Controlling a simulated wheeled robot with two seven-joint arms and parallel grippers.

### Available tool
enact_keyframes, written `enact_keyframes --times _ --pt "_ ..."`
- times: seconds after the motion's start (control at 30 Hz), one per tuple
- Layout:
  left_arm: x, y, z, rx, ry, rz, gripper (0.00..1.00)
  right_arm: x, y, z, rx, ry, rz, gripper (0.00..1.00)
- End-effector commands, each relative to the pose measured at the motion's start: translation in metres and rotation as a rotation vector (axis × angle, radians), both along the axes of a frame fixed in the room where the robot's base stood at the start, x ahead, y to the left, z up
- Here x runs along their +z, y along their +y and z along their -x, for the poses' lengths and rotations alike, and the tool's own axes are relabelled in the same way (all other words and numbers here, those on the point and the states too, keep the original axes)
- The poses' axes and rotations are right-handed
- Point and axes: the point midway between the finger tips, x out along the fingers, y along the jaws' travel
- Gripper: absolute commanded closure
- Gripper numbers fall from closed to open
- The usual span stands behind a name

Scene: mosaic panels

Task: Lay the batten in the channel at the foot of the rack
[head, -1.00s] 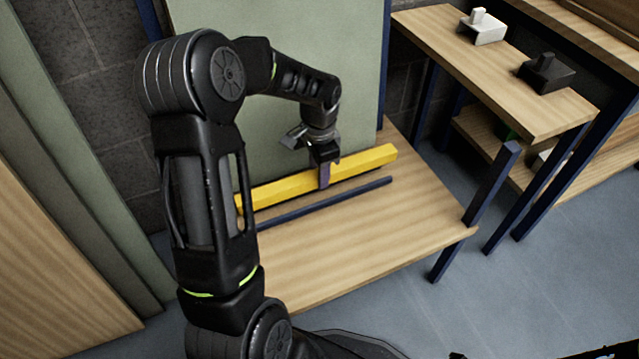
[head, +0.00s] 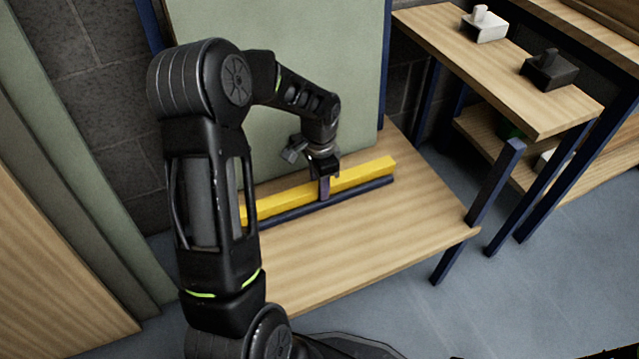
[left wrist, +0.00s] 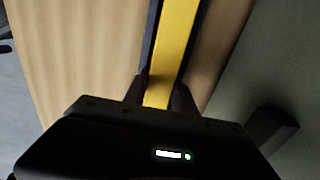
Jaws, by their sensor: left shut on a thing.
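The batten is a long yellow bar (head: 365,174), lying lengthwise along the foot of the pale green rack panel (head: 345,55). My left gripper (head: 324,192) points down and is shut on the batten near its middle. A dark blue rail (head: 363,190) runs along the batten's front side, close against it in the head view. In the left wrist view the batten (left wrist: 178,40) runs between dark strips on both sides, with the gripper's fingers (left wrist: 158,95) around it. I cannot tell whether it touches the channel floor. My arm hides its left end. My right gripper is out of view.
The wooden board (head: 400,225) in front of the rail is bare. A side table (head: 480,75) at the right holds a white block (head: 485,27) and a black block (head: 549,72). Blue posts (head: 497,180) stand near the board's right edge.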

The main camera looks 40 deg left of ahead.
Motion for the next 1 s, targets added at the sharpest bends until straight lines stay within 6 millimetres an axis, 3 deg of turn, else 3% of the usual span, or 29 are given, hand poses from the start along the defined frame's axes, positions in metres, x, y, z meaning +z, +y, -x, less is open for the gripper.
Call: enact_keyframes --times 0.03,0.07,0.3,0.67,0.87,1.0 --pt "-0.001 0.0 0.0 0.0 0.0 0.0 1.0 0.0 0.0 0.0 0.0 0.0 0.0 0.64" --pt "-0.001 0.0 0.0 0.0 0.001 0.0 0.67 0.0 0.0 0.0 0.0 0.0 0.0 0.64" --pt "-0.002 -0.001 0.001 0.0 0.004 0.003 0.47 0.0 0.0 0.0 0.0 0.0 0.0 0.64" --pt "0.0 -0.003 0.002 -0.001 0.008 0.005 0.46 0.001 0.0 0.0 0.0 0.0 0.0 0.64" --pt "0.025 -0.001 0.001 0.0 0.002 0.002 0.46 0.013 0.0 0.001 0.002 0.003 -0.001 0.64" --pt "0.054 -0.001 0.0 0.0 0.0 0.001 0.46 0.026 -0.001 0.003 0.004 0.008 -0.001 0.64"
